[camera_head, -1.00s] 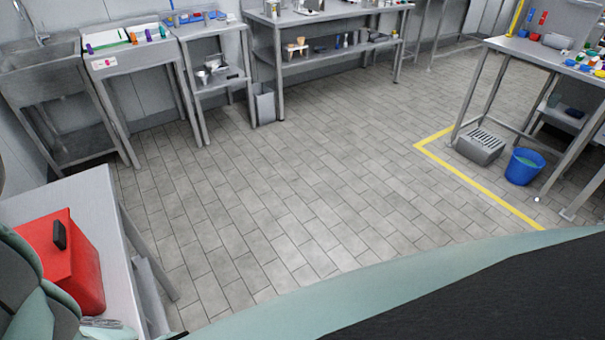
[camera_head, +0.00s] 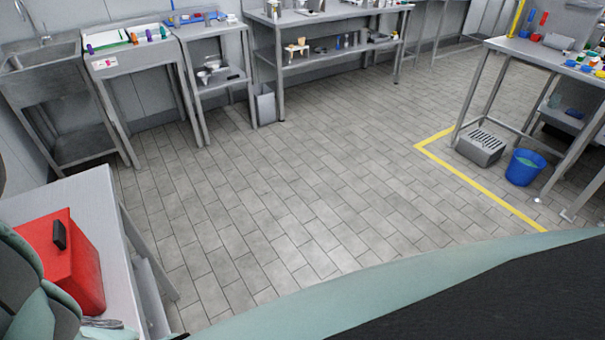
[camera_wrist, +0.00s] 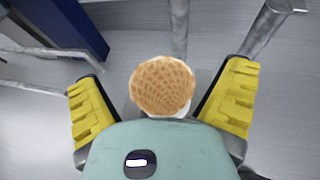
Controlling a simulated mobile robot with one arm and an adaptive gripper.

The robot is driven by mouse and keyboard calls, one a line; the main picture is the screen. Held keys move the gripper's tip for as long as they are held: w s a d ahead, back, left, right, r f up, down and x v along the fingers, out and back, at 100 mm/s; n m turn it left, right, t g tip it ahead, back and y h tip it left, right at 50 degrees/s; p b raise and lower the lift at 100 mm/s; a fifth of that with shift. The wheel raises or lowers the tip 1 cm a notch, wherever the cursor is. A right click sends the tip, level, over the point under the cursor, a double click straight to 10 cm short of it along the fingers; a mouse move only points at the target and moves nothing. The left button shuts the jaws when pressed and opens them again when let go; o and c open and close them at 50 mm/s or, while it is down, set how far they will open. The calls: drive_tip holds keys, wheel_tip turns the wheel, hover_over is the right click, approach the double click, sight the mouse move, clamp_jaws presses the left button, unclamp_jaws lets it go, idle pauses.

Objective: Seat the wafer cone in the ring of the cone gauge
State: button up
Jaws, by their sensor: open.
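The wafer cone (camera_wrist: 163,86) shows in the wrist view as a round, tan, waffle-patterned shape. It lies between the two yellow fingers of my gripper (camera_wrist: 163,98), with a visible gap on each side. The fingers are spread open. A white edge shows below the cone at its right; I cannot tell what it belongs to. In the head view my gripper cannot be made out. A small tan object (camera_head: 297,48) stands on the lower shelf of the back bench, too small to identify. I cannot pick out the cone gauge or its ring.
A red box (camera_head: 85,265) stands on a grey table (camera_head: 92,195) at the lower left. A sink (camera_head: 45,85) and benches line the back wall. A blue bucket (camera_head: 524,168) and a grey slotted box (camera_head: 480,147) sit under the right table. The middle floor is clear.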

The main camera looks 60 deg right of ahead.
drive_tip(key=v, duration=1.2)
idle(0.6)
